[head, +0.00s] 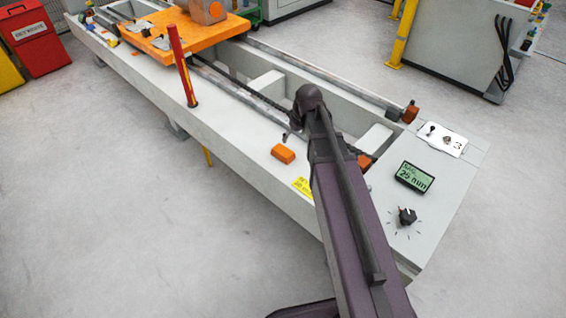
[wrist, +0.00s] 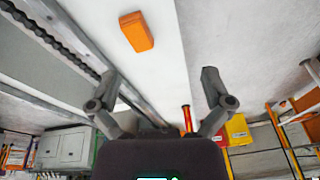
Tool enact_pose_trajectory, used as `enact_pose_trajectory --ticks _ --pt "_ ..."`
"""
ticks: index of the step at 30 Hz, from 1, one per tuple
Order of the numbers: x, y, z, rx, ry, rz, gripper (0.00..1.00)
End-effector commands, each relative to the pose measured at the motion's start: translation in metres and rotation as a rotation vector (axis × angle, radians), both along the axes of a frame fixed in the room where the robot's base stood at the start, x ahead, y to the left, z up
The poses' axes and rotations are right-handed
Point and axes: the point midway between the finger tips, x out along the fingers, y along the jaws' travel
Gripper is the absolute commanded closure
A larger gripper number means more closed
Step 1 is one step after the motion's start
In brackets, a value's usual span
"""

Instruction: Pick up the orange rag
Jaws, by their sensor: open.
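The orange rag (head: 283,154) looks like a small folded block. It lies on the pale near ledge of the gantry bed, just left of my arm in the head view. It also shows at the upper middle of the wrist view (wrist: 137,31), apart from my fingers. My gripper (wrist: 162,80) is open and empty, with its two fingers spread wide. In the head view the gripper is mostly hidden behind the end of my arm, above the bed and close to the rag.
A red post (head: 181,65) stands on the ledge to the left. An orange platform (head: 190,37) carries a brown box. Orange end blocks (head: 410,112) sit at the rails. A display (head: 414,177) and a black knob (head: 407,216) are at right. The ledge around the rag is clear.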

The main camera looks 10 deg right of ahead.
Motion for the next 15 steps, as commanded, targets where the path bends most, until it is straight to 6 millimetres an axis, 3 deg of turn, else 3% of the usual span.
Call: enact_pose_trajectory --ticks 1,6,15 --pt "0.015 -0.002 -0.02 0.005 -0.016 0.022 0.0" --pt "0.048 -0.008 -0.05 0.017 -0.073 0.105 0.0" --pt "0.093 -0.018 -0.086 0.024 -0.159 0.214 0.0"
